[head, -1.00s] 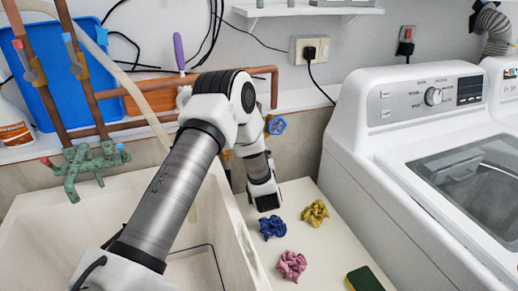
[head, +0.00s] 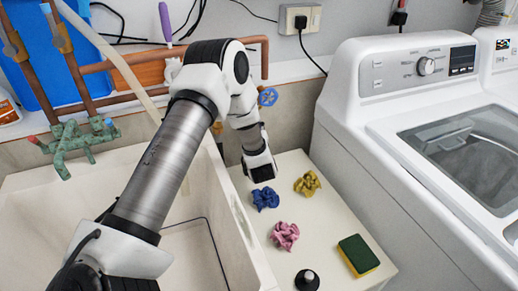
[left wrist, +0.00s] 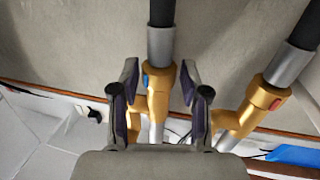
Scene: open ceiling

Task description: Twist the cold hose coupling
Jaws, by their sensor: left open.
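In the left wrist view, which looks inverted, a brass valve (left wrist: 157,98) with a blue mark carries a grey hose coupling (left wrist: 161,44) with a black hose (left wrist: 162,11). My left gripper (left wrist: 159,86) is open. Its fingers stand on either side of the brass valve, with the coupling just beyond the fingertips; contact cannot be told. A second brass valve (left wrist: 262,100) with a red mark and its own grey coupling (left wrist: 288,66) stands to the right. My right gripper is not in view.
A white sink (head: 240,232) lies below my arm. A washer (head: 400,140) stands right. A blue-handled valve (head: 268,97) is behind my arm.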

